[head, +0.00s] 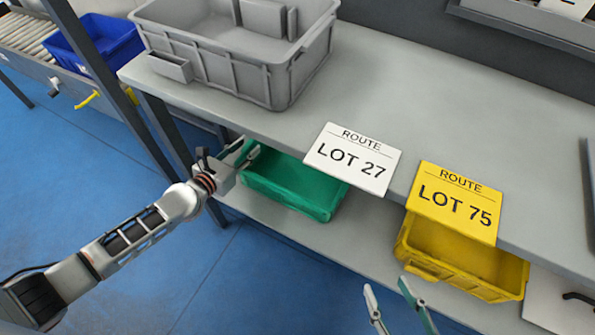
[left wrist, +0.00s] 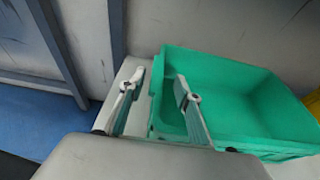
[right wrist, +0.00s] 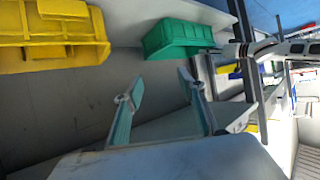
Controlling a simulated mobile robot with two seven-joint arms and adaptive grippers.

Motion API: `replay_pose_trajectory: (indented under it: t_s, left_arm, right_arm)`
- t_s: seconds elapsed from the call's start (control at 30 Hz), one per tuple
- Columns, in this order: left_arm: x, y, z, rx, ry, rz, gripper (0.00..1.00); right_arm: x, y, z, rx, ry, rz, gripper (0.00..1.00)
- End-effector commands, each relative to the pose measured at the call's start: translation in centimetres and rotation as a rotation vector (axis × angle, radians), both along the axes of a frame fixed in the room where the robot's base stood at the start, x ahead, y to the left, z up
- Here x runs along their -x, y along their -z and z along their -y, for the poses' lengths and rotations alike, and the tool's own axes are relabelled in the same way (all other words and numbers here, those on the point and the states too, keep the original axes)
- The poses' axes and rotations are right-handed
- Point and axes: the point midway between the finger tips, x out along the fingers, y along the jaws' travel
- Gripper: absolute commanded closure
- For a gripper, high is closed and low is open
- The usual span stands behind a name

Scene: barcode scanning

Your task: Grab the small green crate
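The small green crate (head: 292,188) sits on the lower shelf under the grey worktop, below the white LOT 27 sign. My left gripper (head: 245,150) is at the crate's left end. In the left wrist view my left gripper (left wrist: 155,82) is open, with one finger outside the crate's near left wall and the other over the inside of the green crate (left wrist: 235,95). I cannot tell whether either finger touches the wall. My right gripper (head: 388,296) is open and empty, in front of the shelf. The right wrist view shows the green crate (right wrist: 178,38) beyond my open right gripper (right wrist: 160,82).
A yellow crate (head: 462,258) sits on the lower shelf to the right, under the yellow LOT 75 sign (head: 454,203). A large grey crate (head: 230,75) stands on the worktop (head: 420,110). A blue crate (head: 100,42) is at the far left. The shelf between green and yellow crates is clear.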

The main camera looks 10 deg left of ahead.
Motion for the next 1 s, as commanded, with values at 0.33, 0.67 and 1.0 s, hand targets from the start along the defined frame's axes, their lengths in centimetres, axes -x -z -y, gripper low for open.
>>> replay_pose_trajectory:
  t_s: [0.33, 0.67, 1.0]
  left_arm:
    - [-3.7, 1.4, 0.9, 0.0, 0.001, -0.004, 0.67]
    - [-4.3, 1.0, 1.0, -0.001, 0.0, 0.0, 0.67]
    - [-4.3, 0.9, 1.0, 0.003, -0.001, 0.002, 1.0]
  right_arm:
    - [-0.2, -0.3, -0.9, -0.05, 0.009, 0.006, 0.6]
    - [-0.9, -1.4, -0.9, -0.06, 0.013, 0.029, 0.6]
    - [-0.7, -1.1, -0.9, -0.058, 0.012, 0.023, 0.6]
